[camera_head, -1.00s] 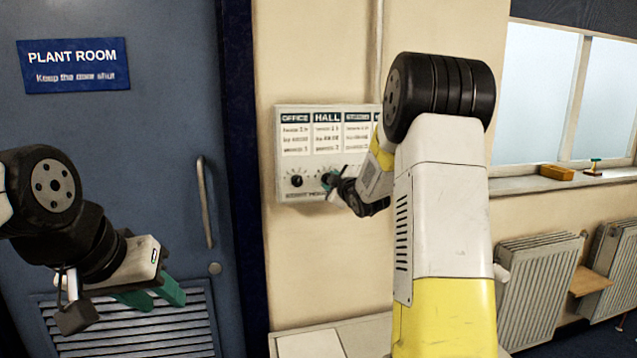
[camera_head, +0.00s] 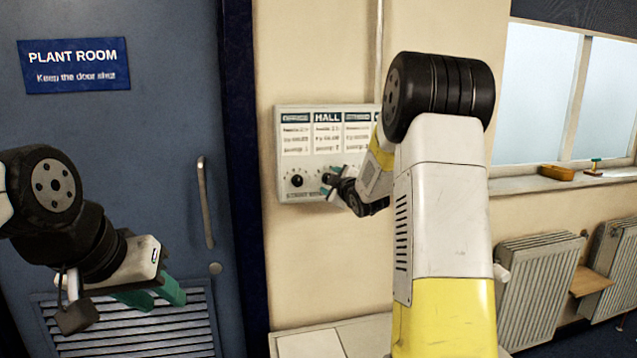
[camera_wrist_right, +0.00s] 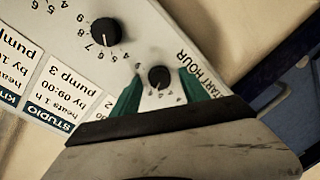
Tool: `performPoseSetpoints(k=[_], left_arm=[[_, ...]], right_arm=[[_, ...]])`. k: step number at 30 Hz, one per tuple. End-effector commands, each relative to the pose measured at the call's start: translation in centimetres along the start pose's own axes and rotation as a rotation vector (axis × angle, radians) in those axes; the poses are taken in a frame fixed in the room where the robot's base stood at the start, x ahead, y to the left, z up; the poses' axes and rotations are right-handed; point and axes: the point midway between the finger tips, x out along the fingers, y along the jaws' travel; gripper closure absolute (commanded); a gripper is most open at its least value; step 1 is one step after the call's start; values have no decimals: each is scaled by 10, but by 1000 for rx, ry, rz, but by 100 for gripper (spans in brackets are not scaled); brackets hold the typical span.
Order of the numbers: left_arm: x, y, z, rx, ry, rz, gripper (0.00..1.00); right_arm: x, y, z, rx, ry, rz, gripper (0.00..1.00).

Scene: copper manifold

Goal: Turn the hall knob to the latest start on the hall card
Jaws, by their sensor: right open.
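The hall card (camera_head: 327,140) hangs under the HALL heading on the white control panel (camera_head: 284,190); its small print is too blurred to read. My right gripper (camera_head: 329,182) is at the hall knob below that card and largely covers the knob in the head view. In the right wrist view the panel appears upside down. There the open teal fingers of my right gripper (camera_wrist_right: 160,92) stand either side of a small black knob (camera_wrist_right: 159,77), with gaps visible. My left gripper (camera_head: 164,300) hangs empty before the blue door, its teal fingers apart.
The office knob (camera_head: 297,181) is left of my right gripper. A larger black knob (camera_wrist_right: 105,32) and the studio card (camera_wrist_right: 68,92) show in the wrist view. A blue door (camera_head: 130,150) with a handle (camera_head: 206,200) is at left; radiators (camera_head: 540,285) are at right.

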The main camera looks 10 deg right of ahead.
Motion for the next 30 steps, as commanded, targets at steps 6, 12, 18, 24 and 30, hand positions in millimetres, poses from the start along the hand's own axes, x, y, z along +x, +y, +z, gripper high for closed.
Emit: performPoseSetpoints(k=[6, 12, 18, 24, 30], left_arm=[[0, 0, 0, 0, 0, 0, 64], [0, 0, 0, 0, 0, 0, 64], [0, 0, 0, 0, 0, 0, 64], [0, 0, 0, 0, 0, 0, 64], [0, 0, 0, 0, 0, 0, 64]], right_arm=[[-18, 1, 0, 1, 0, 2, 47], [-54, 1, 0, 0, 0, 1, 47], [-75, 0, 0, 0, 0, 1, 47], [-78, -1, 0, 0, 0, -1, 47], [-80, 0, 0, 8, -5, -2, 47]])
